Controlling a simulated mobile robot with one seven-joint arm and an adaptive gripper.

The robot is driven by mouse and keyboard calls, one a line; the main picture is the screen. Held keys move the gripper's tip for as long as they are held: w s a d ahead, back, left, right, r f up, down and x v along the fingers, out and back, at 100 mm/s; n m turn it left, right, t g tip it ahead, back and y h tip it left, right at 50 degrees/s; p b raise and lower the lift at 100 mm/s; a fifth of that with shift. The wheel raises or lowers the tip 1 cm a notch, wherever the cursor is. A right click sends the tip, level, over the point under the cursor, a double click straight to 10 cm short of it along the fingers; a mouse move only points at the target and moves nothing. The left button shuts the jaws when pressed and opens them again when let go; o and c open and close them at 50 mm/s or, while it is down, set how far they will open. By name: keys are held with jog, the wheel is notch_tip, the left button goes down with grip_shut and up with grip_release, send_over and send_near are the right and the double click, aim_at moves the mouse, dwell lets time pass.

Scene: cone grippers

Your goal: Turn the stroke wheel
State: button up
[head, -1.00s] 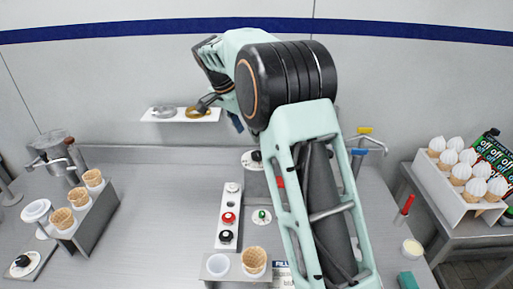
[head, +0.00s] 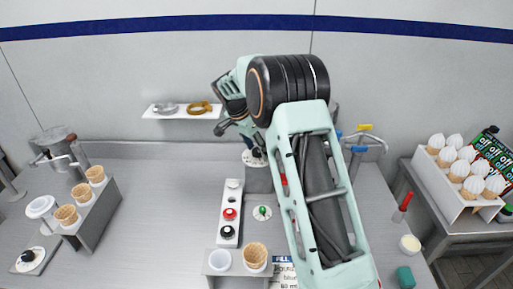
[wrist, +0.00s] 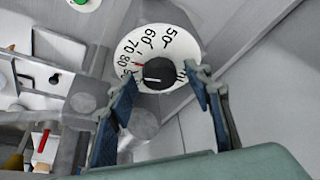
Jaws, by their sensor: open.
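A white dial (wrist: 160,50) with numbers around its rim and a black centre knob (wrist: 158,74) fills the upper middle of the wrist view; I take it as the stroke wheel. A small red mark shows at its left. In the head view the dial (head: 257,158) sits on a grey block, partly covered by my gripper. My gripper (wrist: 166,84) is open and empty, with its blue-padded fingers on either side of the knob in the picture. I cannot tell whether they touch it. In the head view my gripper (head: 236,135) is just above and left of the dial.
A panel with red and black knobs (head: 229,216) and a green-knobbed dial (head: 262,213) lie in front. A cone rack (head: 90,222) stands left. A shelf (head: 180,111) with two rings is on the wall. Blue and yellow taps (head: 362,140) stand right.

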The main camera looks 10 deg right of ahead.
jog(key=c, duration=1.1)
jog(key=shift+b, duration=0.3)
jog(key=shift+f+n+t+b, duration=0.15)
jog(key=shift+n+t+b, duration=0.25)
jog(key=shift+n+b, duration=0.55)
jog(key=shift+s+d+n+t+y+b, duration=0.15)
jog(key=shift+n+y+b, duration=0.35)
jog(key=shift+n, duration=0.45)
jog(key=shift+w+n+t+y+b, duration=0.15)
jog(key=shift+n+y+b, duration=0.15)
jog(key=shift+n+b, duration=0.45)
jog(key=shift+s+r+n, duration=0.1)
jog(key=shift+r+n, duration=0.1)
jog(key=shift+n, duration=0.15)
jog(key=o, duration=1.1)
